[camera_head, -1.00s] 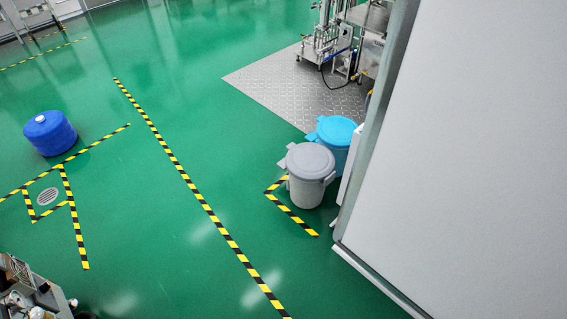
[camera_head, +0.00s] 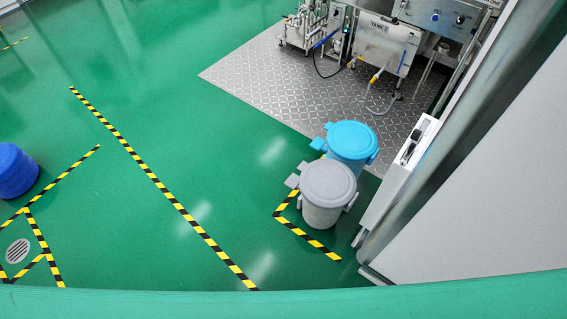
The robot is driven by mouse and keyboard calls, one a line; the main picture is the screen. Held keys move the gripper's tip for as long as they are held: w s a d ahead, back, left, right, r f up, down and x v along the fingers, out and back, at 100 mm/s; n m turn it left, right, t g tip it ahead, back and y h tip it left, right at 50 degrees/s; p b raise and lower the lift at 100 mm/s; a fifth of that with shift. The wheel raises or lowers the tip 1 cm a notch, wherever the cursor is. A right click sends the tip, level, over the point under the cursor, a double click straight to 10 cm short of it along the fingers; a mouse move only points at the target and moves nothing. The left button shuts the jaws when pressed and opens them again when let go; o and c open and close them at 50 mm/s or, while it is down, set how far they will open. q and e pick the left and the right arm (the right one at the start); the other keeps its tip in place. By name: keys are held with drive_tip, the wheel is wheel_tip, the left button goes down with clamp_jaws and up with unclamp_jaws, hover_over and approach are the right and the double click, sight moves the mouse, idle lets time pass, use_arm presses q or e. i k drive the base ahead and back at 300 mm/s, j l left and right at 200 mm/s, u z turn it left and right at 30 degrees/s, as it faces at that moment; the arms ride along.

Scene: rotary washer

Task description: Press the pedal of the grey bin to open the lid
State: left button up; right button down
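The grey bin (camera_head: 324,218) stands on the green floor right of centre in the head view, inside a yellow-black floor marking. Its round grey lid (camera_head: 328,182) is shut. A small grey tab (camera_head: 294,181) sticks out at its left side; I cannot tell whether it is the pedal or a handle. A bin with a blue lid (camera_head: 352,140) stands directly behind it, also shut. Neither of my grippers shows in the head view.
A large white panel (camera_head: 500,190) with a metal edge fills the right side. A white box-like unit (camera_head: 400,180) stands right of the bins. Tank equipment (camera_head: 385,45) stands on a metal floor plate (camera_head: 290,85) behind. A blue drum (camera_head: 14,172) is far left. The floor left of the bins is clear.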

sight(292, 182)
drive_tip(key=i+j+z, duration=0.15)
drive_tip(key=i+j, duration=0.75)
drive_tip(key=j, duration=0.1)
